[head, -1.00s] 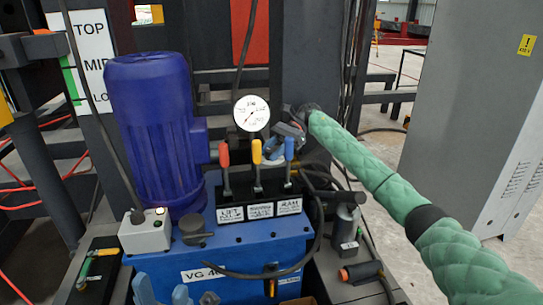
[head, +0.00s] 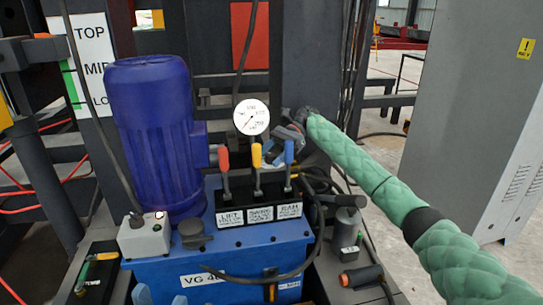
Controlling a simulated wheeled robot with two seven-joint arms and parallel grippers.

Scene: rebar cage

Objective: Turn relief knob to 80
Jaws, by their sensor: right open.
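A round white pressure gauge (head: 251,117) stands behind the lever block, its fine dial figures too small to read surely. I cannot pick out the relief knob; the area right of the gauge is crowded by my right gripper (head: 279,149). That gripper is at the end of the green-sleeved arm, just behind the orange and blue levers, with its jaws open. What lies between its fingers is hidden. My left gripper (head: 161,296) shows only as pale blue fingertips at the bottom edge, in front of the blue tank (head: 230,262), far from the gauge.
Red, orange and blue levers (head: 257,156) stand upright on a black block close before the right gripper. A tall blue motor (head: 152,130) is left of the gauge. A grey box (head: 145,234), black hoses and a grey cabinet (head: 480,120) flank the pump.

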